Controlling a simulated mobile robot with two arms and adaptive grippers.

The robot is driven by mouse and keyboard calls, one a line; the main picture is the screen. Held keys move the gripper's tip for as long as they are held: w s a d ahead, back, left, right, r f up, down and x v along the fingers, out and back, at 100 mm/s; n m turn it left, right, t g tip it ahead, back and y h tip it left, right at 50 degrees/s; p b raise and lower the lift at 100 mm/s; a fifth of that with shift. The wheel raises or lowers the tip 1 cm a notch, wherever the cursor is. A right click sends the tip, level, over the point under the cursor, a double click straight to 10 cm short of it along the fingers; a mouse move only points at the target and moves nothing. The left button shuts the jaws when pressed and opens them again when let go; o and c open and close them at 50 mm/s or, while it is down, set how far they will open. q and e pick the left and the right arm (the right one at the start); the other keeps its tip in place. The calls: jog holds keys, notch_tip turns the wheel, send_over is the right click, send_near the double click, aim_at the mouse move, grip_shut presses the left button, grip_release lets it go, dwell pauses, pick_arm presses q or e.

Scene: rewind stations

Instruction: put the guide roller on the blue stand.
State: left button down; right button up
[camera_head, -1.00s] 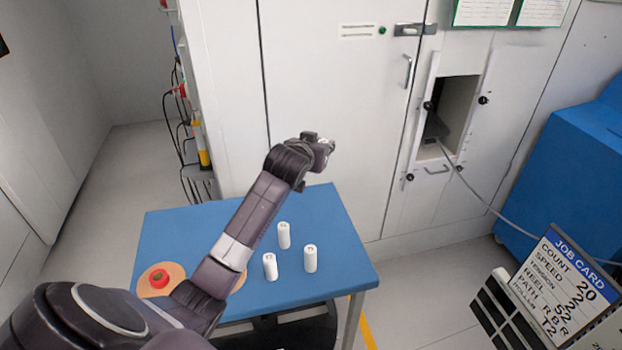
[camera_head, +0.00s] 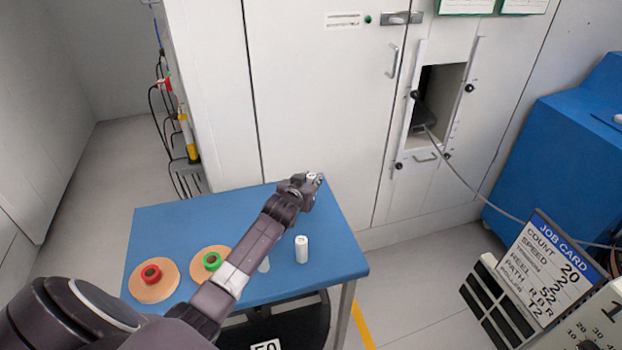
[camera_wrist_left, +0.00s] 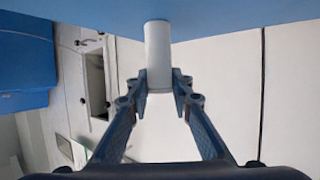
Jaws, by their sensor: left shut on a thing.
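My left gripper (camera_head: 313,181) is over the far right part of the blue-topped table (camera_head: 335,262). In the left wrist view the left gripper (camera_wrist_left: 160,88) is shut on a white guide roller (camera_wrist_left: 158,50), its fingers on both sides of it. The roller's far end overlaps the blue surface in that view; I cannot tell whether it touches. A second white roller (camera_head: 301,250) stands upright on the table. A blue unit (camera_head: 560,150) stands at the right; no separate blue stand is clear. My right gripper is out of view.
Two tan reels, one with a red core (camera_head: 151,273) and one with a green core (camera_head: 212,261), lie on the table's left side. A job card (camera_head: 545,270) stands at lower right. A white cabinet (camera_head: 310,110) with an open hatch (camera_head: 433,100) rises behind the table.

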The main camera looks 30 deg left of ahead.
pick_arm(q)
jog(key=c, duration=1.7)
grip_release()
jog(key=shift+s, duration=0.1)
jog(key=v, duration=1.1)
jog(key=shift+s+r, duration=0.2)
jog(key=shift+s, duration=0.15)
jog(key=shift+d, duration=0.1)
